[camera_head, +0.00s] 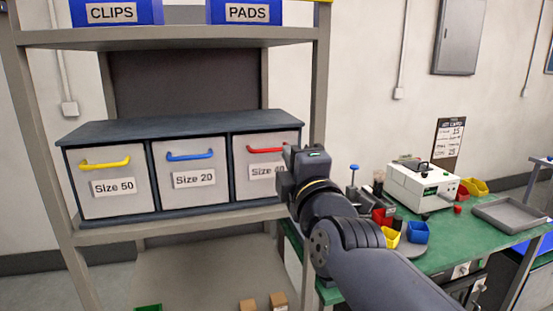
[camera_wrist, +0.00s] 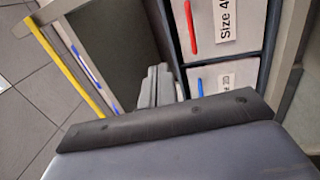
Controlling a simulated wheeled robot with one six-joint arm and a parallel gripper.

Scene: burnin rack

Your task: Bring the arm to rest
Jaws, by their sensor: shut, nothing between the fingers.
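My gripper shows in the wrist view (camera_wrist: 155,86), its grey fingers together with nothing between them. In the head view my dark arm reaches up from the lower right. Its end is in front of the right part of the drawer cabinet (camera_head: 180,129) and hides part of the red-handled drawer (camera_head: 243,183). The blue-handled drawer (camera_head: 206,197) and the yellow-handled drawer (camera_head: 90,182) beside it look closed. The fingertips are hard to make out in the head view.
A metal rack (camera_head: 170,40) carries the cabinet, with blue bins labelled CLIPS (camera_head: 115,12) and PADS (camera_head: 244,12) above. Right of my arm, a green bench (camera_head: 450,248) holds a white machine (camera_head: 422,188), a grey tray (camera_head: 508,217) and small coloured bins.

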